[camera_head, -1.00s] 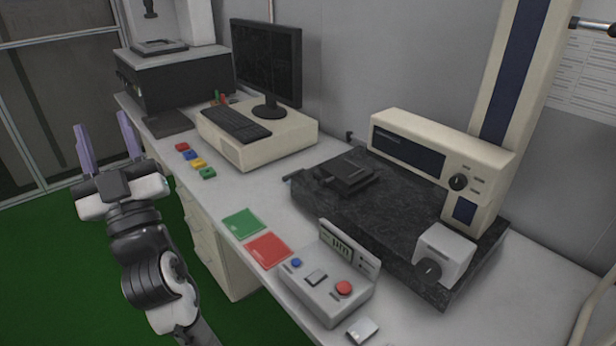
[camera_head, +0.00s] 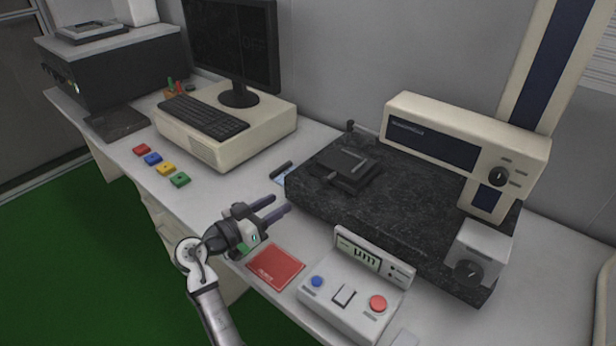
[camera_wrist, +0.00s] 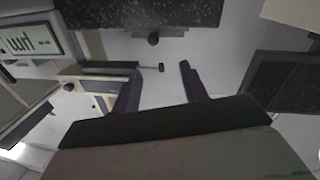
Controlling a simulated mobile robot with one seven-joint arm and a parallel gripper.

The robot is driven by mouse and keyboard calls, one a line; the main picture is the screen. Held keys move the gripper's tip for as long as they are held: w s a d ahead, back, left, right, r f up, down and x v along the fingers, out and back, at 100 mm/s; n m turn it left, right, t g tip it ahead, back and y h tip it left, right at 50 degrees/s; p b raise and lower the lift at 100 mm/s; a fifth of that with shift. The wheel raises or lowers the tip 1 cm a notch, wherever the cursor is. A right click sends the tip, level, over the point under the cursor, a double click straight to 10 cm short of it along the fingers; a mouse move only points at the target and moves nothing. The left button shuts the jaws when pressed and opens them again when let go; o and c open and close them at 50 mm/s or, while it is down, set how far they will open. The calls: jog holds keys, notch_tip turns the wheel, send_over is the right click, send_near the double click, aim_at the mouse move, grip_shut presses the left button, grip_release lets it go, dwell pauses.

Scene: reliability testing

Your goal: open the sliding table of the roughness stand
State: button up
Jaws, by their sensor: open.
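The roughness stand has a black granite base (camera_head: 420,215), a cream measuring unit (camera_head: 465,140) and a tall column. Its sliding table (camera_head: 345,168) is a small dark stage on the left part of the granite. A short black handle (camera_head: 282,170) shows just left of the base. My gripper (camera_head: 280,205) is open and empty, in front of the base's left end, its fingers pointing toward the stand. In the wrist view, the open fingers (camera_wrist: 160,85) stand below the granite edge (camera_wrist: 140,14).
A control box (camera_head: 350,300) with a display and buttons stands front right. A red card (camera_head: 275,267) lies beside it. A keyboard (camera_head: 203,117) rests on a cream computer case (camera_head: 245,135) at left. Several coloured blocks (camera_head: 167,168) lie along the front edge.

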aim_at(320, 192)
jog(key=shift+g+h, duration=0.3)
jog(key=shift+g, duration=0.1)
jog(key=p+x, duration=0.1)
jog(key=x, duration=0.3)
jog(key=p+x, duration=0.2)
jog(key=x, duration=0.2)
jog(key=p+x, duration=0.1)
jog(key=x, duration=0.3)
jog(key=shift+d+p, duration=0.3)
jog(key=shift+d, duration=0.2)
jog(key=shift+w+d+f, duration=0.2)
jog(key=shift+w+d, duration=0.3)
jog(key=shift+d, duration=0.05)
jog(key=shift+c, duration=0.2)
grip_shut()
